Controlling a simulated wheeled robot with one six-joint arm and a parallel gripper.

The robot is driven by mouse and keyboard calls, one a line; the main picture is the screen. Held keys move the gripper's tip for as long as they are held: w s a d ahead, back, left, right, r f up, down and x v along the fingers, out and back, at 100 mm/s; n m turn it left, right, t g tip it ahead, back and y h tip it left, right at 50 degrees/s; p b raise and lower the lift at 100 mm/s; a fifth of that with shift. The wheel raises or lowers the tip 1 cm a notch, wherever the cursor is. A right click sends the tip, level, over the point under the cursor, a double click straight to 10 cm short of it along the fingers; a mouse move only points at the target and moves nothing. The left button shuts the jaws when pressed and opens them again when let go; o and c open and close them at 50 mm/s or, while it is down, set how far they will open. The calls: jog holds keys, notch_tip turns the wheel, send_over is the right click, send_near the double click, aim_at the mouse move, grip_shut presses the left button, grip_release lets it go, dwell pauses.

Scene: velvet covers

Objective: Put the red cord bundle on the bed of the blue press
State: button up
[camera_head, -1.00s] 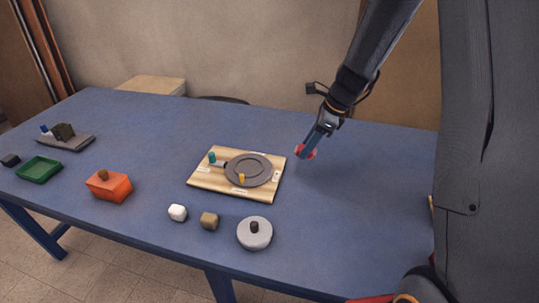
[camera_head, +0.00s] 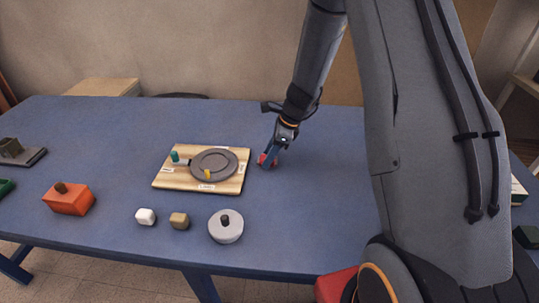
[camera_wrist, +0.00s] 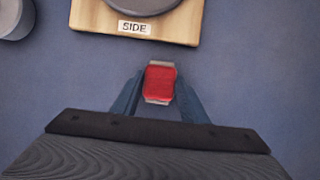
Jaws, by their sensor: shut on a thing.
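The red cord bundle (camera_head: 264,160) is between the fingertips of my gripper (camera_head: 270,156), close to the right edge of the wooden board. In the wrist view the red bundle (camera_wrist: 159,83) sits between the two blue fingers of my gripper (camera_wrist: 160,92), which are shut on it. The fingers partly hide it in the head view. I cannot tell whether it touches the table. I cannot pick out a blue press for certain in the present views.
The wooden board (camera_head: 168,184) carries a grey round plate. An orange block (camera_head: 70,200), a white block (camera_head: 145,216), a tan block (camera_head: 179,221) and a grey disc (camera_head: 225,230) stand along the near side. A grey base (camera_head: 35,157) is cut off at left. Table right of my gripper is clear.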

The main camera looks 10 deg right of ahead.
jog(key=o, duration=0.6)
jog(key=shift+f, duration=0.15)
jog(key=shift+c, duration=0.2)
jog(key=o, duration=0.4)
jog(key=shift+o, duration=0.2)
